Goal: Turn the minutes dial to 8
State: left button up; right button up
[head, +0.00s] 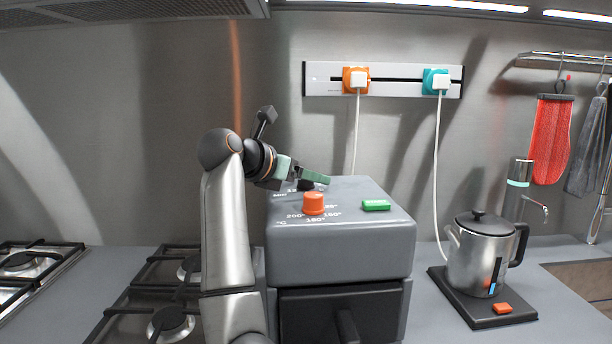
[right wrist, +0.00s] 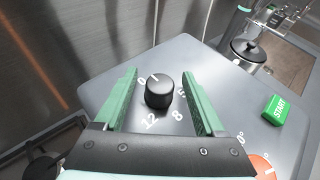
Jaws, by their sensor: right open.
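The black minutes dial (right wrist: 159,95) stands on top of the grey oven box, ringed by white numbers including 0, 8 and 12. A white line shows at the dial's far edge, close to the 0. My right gripper (right wrist: 158,76) is open, with one green finger on each side of the dial and a visible gap on both sides. In the head view the right gripper (head: 314,178) is over the back left of the box top and largely hides the dial. My left gripper is not in view.
An orange temperature knob (head: 314,203) and a green START button (head: 376,205) are on the grey box (head: 340,250). A kettle (head: 480,260) stands on its base at right. Gas burners (head: 170,320) are at left.

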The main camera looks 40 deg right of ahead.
grip_shut()
dwell(0.5)
